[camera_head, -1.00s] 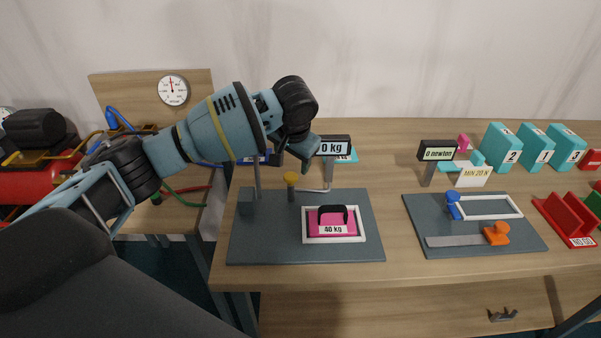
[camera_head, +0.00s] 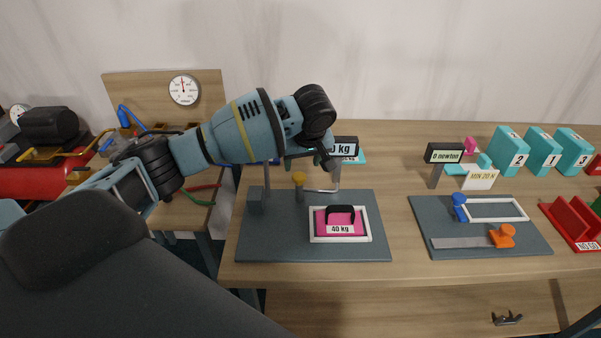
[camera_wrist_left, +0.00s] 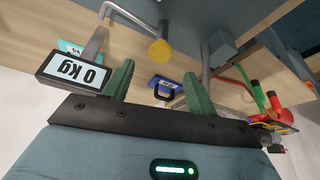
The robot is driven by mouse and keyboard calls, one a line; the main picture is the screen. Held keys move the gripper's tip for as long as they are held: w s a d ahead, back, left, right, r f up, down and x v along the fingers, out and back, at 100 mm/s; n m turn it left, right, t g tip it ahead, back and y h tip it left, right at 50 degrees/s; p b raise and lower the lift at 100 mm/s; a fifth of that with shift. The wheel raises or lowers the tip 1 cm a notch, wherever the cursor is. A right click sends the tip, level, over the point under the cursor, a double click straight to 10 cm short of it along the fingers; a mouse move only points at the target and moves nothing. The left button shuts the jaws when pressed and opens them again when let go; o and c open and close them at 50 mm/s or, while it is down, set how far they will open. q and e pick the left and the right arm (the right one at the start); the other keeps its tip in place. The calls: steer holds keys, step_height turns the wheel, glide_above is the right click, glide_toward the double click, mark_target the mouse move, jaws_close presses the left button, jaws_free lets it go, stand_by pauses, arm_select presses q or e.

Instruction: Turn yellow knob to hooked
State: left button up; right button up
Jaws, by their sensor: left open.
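The yellow knob (camera_head: 299,178) tops a short grey post on the dark grey plate (camera_head: 275,245). A bent grey rod (camera_head: 322,190) extends right from near the post. In the left wrist view the yellow knob (camera_wrist_left: 160,52) appears beyond the fingertips, roughly centred between them. My left gripper (camera_head: 322,163) is behind and above the knob to the right, in front of the "0 kg" display (camera_head: 346,147). In the wrist view the left gripper's green fingers (camera_wrist_left: 157,68) are apart with nothing between them. My right gripper is not in view.
A pink 40 kg weight (camera_head: 340,219) with a black handle sits in a white frame on the plate. A thin upright post (camera_head: 267,178) stands left of the knob. A second plate with a blue knob (camera_head: 459,203) and orange knob (camera_head: 502,236) lies to the right.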

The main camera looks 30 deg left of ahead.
mark_target(299, 176)
arm_select(q)
steer(key=x, duration=0.6)
steer(key=shift+f, duration=0.15)
jaws_close()
